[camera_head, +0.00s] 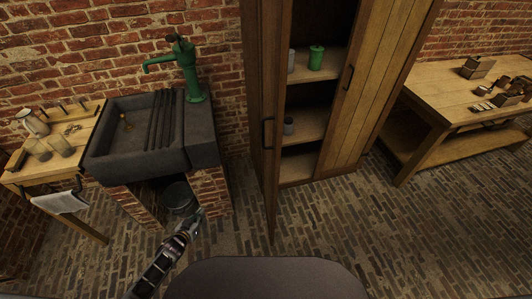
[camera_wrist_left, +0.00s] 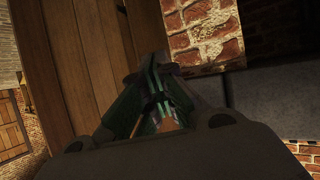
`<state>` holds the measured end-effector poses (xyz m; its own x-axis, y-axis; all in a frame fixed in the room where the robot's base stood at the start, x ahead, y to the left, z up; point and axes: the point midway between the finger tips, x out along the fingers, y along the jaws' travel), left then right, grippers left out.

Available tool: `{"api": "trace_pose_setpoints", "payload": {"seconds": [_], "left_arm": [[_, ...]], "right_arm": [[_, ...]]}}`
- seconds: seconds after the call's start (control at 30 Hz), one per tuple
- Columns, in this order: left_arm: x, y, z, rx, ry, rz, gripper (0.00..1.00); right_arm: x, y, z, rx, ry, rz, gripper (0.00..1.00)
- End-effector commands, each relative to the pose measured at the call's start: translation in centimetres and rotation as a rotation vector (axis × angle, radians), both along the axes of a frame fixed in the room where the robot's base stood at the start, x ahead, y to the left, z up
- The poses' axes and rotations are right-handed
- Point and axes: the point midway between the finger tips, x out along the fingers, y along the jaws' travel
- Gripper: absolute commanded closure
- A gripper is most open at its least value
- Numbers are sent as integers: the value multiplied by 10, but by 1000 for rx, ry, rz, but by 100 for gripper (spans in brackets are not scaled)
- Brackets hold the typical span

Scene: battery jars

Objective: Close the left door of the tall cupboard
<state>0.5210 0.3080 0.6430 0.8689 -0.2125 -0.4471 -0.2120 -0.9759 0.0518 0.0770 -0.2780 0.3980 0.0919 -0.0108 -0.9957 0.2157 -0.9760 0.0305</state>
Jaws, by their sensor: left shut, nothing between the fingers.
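The tall wooden cupboard has its left door (camera_head: 256,120) standing open, swung out toward me and seen nearly edge-on, with a dark handle (camera_head: 267,133) on it. The right door (camera_head: 372,90) looks closed across the right half of the front. My left gripper (camera_head: 198,217) is shut and empty, low in front of the sink, left of the open door and apart from it in the head view. In the left wrist view the shut fingers (camera_wrist_left: 160,85) show before a wooden panel (camera_wrist_left: 75,60), probably the left door. My right gripper is not in view.
A dark stone sink (camera_head: 135,125) with a green pump (camera_head: 190,75) stands left, on brick supports with a bucket (camera_head: 180,198) below. A green canister (camera_head: 316,57) and grey cups are on the cupboard shelves. A workbench (camera_head: 440,95) stands right. The floor before the cupboard is clear.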

Motion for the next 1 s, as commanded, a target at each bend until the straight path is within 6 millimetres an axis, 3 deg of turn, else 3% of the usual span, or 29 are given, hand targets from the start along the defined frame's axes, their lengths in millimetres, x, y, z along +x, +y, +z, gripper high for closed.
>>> {"api": "trace_pose_setpoints", "payload": {"seconds": [0.03,0.2,0.3,0.43,0.57,0.7,0.8,1.0], "left_arm": [[24,-3,24,-25,-68,-32,100],[80,-25,115,-135,-257,-164,100],[99,-41,168,-192,-346,-262,100],[110,-66,232,-262,-432,-410,100],[107,-92,289,-314,-485,-574,100],[91,-119,340,-347,-502,-761,100],[73,-136,369,-355,-488,-896,100],[37,-160,402,-339,-419,-1103,100]], "right_arm": [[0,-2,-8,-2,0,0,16],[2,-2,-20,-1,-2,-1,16],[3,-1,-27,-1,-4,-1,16],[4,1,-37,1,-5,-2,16],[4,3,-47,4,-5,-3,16],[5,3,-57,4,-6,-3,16],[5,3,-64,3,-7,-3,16],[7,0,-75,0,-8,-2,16]]}}
